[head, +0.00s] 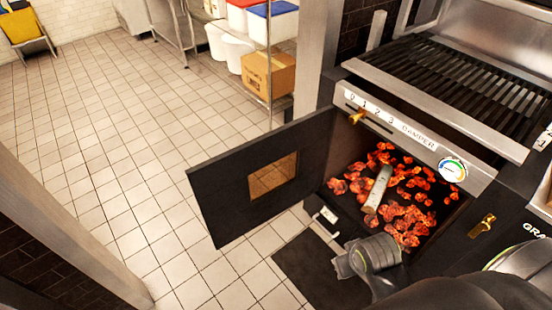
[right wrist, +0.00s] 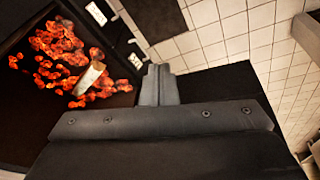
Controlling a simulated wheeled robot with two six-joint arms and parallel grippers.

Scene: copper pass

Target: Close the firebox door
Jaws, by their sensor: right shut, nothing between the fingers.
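The black firebox door (head: 225,190) stands wide open in the head view, swung out to the left, with a small window (head: 273,176) in it. The firebox (head: 335,185) is open, with glowing embers (head: 405,225) and a pale log (head: 377,190) inside. My right gripper (head: 345,263) is shut and empty at the lower front of the opening, to the right of the door and apart from it in the head view. In the right wrist view its shut fingers (right wrist: 158,82) point past the embers (right wrist: 65,60). My left gripper is not in view.
A grill grate (head: 450,85) sits above the firebox, with a damper lever (head: 357,116) and a gauge (head: 453,169) on the front panel. A dark mat (head: 300,268) lies below. A shelf with a cardboard box (head: 268,75) stands behind. Tiled floor left of the door is clear.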

